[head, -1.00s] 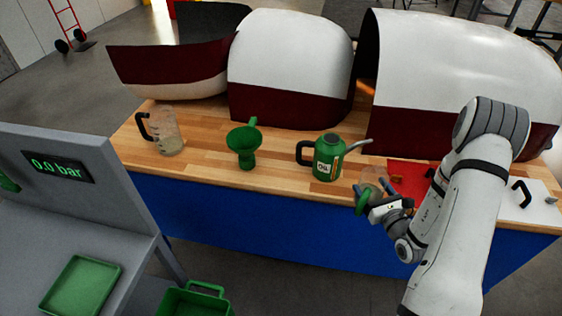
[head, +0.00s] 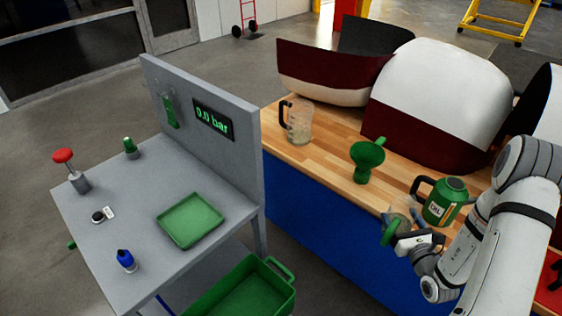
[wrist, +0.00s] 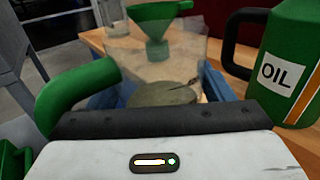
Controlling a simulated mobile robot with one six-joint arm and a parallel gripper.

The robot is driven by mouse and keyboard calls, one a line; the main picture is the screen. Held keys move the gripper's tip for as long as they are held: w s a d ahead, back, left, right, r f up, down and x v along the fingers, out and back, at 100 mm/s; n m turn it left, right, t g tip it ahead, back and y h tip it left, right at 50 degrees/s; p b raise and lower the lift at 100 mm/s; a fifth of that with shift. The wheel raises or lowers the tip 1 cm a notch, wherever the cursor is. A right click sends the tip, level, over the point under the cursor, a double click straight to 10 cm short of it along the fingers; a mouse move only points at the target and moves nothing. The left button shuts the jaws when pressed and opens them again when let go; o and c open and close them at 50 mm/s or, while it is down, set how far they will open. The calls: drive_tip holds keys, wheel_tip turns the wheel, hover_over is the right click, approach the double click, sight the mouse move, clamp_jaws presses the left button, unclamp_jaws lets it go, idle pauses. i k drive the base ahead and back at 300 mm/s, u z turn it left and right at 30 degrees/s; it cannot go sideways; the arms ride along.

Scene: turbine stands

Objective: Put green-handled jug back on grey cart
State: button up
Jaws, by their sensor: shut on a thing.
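My gripper (head: 408,222) is shut on the green-handled jug, a clear jug (head: 399,217) with a green handle (head: 391,230). It holds the jug in front of the wooden bench, near the green oil can. In the wrist view the clear jug (wrist: 180,65) sits between the blue fingers, with its curved green handle (wrist: 75,85) at the left. The grey cart (head: 125,255) stands at the left, with a green tray (head: 190,219) on its top.
A black-handled clear jug (head: 298,124), a green funnel (head: 367,158) and the oil can (head: 443,202) stand on the bench (head: 325,158). A green crate (head: 245,290) sits below.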

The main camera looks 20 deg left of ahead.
sight(152, 180)
drive_tip(key=z, duration=1.35)
drive_tip(key=i, duration=0.1)
drive_tip(key=u, duration=2.65)
drive_tip(key=k, duration=0.85)
drive_tip(key=z, duration=0.65)
drive_tip(key=i, duration=0.1)
drive_tip(key=u, duration=1.7)
drive_tip(key=k, duration=0.35)
drive_tip(key=u, duration=0.55)
drive_tip(key=i, duration=0.85)
drive_tip(key=z, duration=0.5)
